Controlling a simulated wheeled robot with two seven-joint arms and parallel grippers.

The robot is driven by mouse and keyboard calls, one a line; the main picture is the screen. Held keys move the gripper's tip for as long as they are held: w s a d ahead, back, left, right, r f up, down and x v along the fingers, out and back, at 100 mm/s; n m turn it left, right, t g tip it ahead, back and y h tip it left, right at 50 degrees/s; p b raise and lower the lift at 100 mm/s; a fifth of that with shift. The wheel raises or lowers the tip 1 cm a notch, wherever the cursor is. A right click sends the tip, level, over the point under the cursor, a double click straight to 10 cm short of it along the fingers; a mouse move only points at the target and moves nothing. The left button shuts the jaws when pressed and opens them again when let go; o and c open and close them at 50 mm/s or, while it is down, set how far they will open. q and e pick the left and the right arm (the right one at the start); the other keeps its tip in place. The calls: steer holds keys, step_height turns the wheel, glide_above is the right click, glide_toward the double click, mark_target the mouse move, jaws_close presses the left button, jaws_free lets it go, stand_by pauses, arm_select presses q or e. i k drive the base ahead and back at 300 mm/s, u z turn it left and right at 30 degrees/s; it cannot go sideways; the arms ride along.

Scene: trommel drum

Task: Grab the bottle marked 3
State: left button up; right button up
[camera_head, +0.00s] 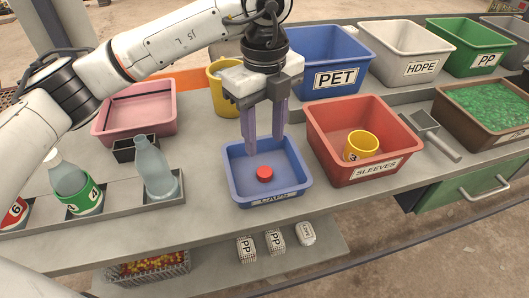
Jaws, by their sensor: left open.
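No bottle in view shows a label that I can read as 3. A clear bottle (155,172) without label or cap stands in the right end of the grey rack (165,201). A yellow sleeve (361,145) with a dark mark, possibly a 3, lies in the red SLEEVES bin (372,180). A bottle (70,180) with a green label marked 4 stands left of the clear one. A red-labelled bottle (14,213) is cut off by the left edge. My left gripper (263,143) points down, open and empty, over the blue CAPS bin (290,197), right of the clear bottle.
A red cap (264,173) lies in the CAPS bin. A pink bin (134,122), a small dark box (135,148) and a yellow container (226,95) stand behind. PET (337,98), HDPE (420,82) and PP (487,70) bins line the back. A scoop (432,130) lies right of SLEEVES.

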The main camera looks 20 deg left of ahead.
mark_target(151, 163)
steer(key=k, duration=1)
